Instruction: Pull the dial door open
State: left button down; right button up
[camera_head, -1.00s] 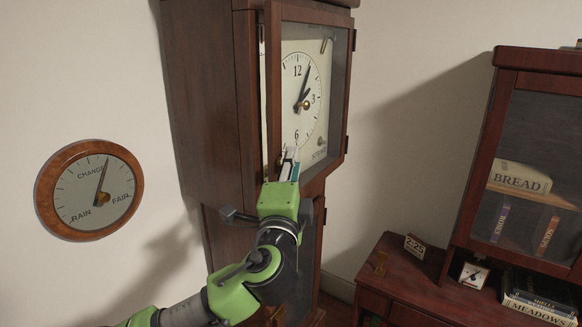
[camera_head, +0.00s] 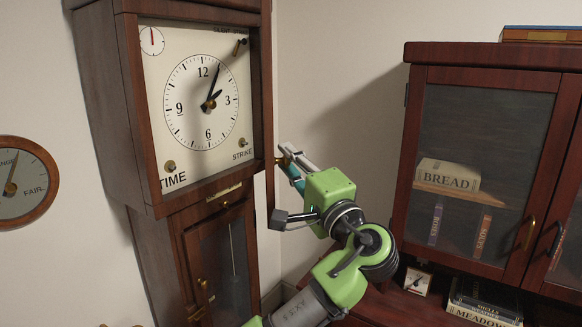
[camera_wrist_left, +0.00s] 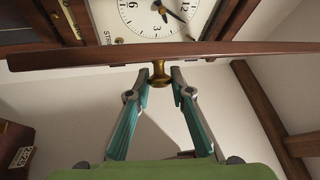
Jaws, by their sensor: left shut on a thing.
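The tall clock's dial door (camera_head: 269,190) stands swung open on its right-hand side, seen almost edge-on as a thin dark wooden strip. It also shows in the left wrist view as a long wooden bar (camera_wrist_left: 230,48) across the picture. The white clock dial (camera_head: 201,102) is uncovered. My left gripper (camera_head: 286,158) is to the right of the door, with its fingertips shut on the small brass knob (camera_wrist_left: 159,76). The knob's tip shows between the fingers in the wrist view. My right gripper is in neither view.
The clock's lower door (camera_head: 212,262) looks shut. A glass-fronted cabinet (camera_head: 420,52) stands to the right, with a desk surface below it holding books (camera_head: 485,300). A round barometer (camera_head: 22,183) hangs on the left wall. Bare wall lies between clock and cabinet.

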pick_arm(q)
jog(key=shift+d, duration=0.3)
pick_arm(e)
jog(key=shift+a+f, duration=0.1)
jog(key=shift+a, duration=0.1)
pick_arm(q)
jog(key=shift+a, duration=0.1)
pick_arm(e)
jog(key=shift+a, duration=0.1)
pick_arm(q)
jog(key=c, duration=1.8)
grip_release()
jog(key=shift+w+y, duration=0.15)
jog(key=shift+y, duration=0.15)
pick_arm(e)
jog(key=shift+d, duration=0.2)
